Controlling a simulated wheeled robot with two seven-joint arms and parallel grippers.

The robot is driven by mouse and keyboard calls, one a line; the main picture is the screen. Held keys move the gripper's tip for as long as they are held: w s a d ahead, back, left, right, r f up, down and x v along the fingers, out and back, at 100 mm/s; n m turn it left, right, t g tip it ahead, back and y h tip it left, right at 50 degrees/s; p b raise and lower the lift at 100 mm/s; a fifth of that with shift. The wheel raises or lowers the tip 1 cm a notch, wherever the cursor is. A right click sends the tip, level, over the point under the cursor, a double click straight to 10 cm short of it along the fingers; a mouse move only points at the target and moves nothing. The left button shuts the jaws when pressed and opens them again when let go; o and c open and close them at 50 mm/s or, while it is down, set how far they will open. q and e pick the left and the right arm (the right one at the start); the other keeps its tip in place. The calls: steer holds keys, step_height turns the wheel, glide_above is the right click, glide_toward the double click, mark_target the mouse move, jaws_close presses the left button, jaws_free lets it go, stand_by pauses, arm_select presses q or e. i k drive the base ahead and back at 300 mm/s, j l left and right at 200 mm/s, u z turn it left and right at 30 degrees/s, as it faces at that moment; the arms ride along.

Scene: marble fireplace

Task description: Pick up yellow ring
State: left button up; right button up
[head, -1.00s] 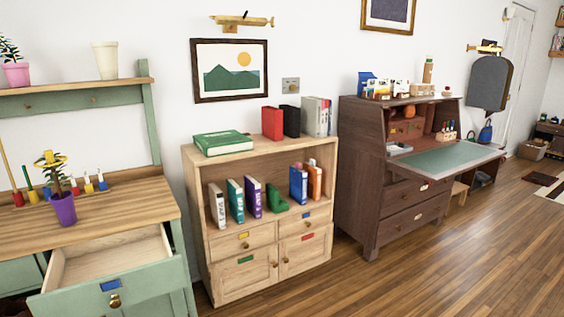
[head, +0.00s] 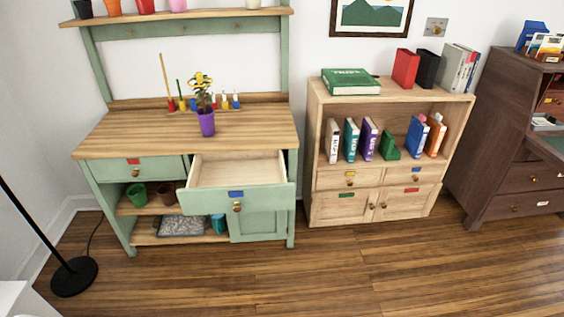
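A yellow ring (head: 201,79) shows at the top of a small plant in a purple pot (head: 207,123). It seems to hang on or around the plant's top, but it is too small to tell exactly. The pot stands upright on the wooden top of the green bench (head: 120,133). Neither of my grippers is in view.
A drawer (head: 237,172) of the green bench is pulled open toward me. Colored pegs (head: 182,104) stand behind the pot. A bookcase (head: 320,103) stands to the right, a black lamp base (head: 74,276) at lower left. The wooden floor (head: 300,270) in front is clear.

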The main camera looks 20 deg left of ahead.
mark_target(199, 75)
steer(key=u, duration=1.3)
